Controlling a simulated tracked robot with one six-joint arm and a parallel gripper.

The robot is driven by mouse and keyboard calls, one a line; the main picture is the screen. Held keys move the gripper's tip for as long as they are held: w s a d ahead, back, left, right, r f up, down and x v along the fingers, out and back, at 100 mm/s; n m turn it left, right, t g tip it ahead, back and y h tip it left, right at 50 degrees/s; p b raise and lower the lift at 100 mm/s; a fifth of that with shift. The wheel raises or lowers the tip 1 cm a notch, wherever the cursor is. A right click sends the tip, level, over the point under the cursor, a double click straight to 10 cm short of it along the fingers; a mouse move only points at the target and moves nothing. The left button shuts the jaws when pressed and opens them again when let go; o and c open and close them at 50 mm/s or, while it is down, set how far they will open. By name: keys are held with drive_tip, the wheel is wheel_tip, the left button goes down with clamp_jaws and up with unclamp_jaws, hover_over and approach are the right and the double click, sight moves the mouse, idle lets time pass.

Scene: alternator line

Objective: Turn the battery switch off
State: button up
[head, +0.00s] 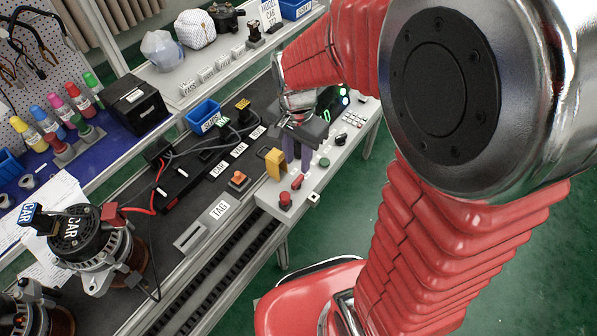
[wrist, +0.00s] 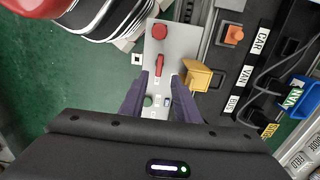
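A grey control panel (head: 268,197) at the line's edge bears a red lever-type switch (head: 297,181), likely the battery switch; its label is not readable. It also shows in the wrist view as a narrow red handle (wrist: 159,66), lying roughly along the panel. A round red button (head: 285,199) sits beside it, also in the wrist view (wrist: 160,32). My gripper (head: 298,160) is open, with its fingers pointing down at the panel. In the wrist view its fingertips (wrist: 159,80) are apart, with the red handle between and just beyond them. No contact is visible.
A yellow block (wrist: 198,75) stands close to the right finger. A green button (wrist: 147,100) lies between the fingers, near the palm. An orange button (head: 238,179), a blue bin (head: 203,116) and cables lie on the bench. An alternator (head: 85,240) stands at left.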

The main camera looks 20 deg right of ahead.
sight(298, 179)
wheel_tip(298, 179, down, 8)
drive_tip(key=shift+r, duration=0.1)
idle(0.4)
clamp_jaws()
drive_tip(key=shift+d, duration=0.15)
idle(0.3)
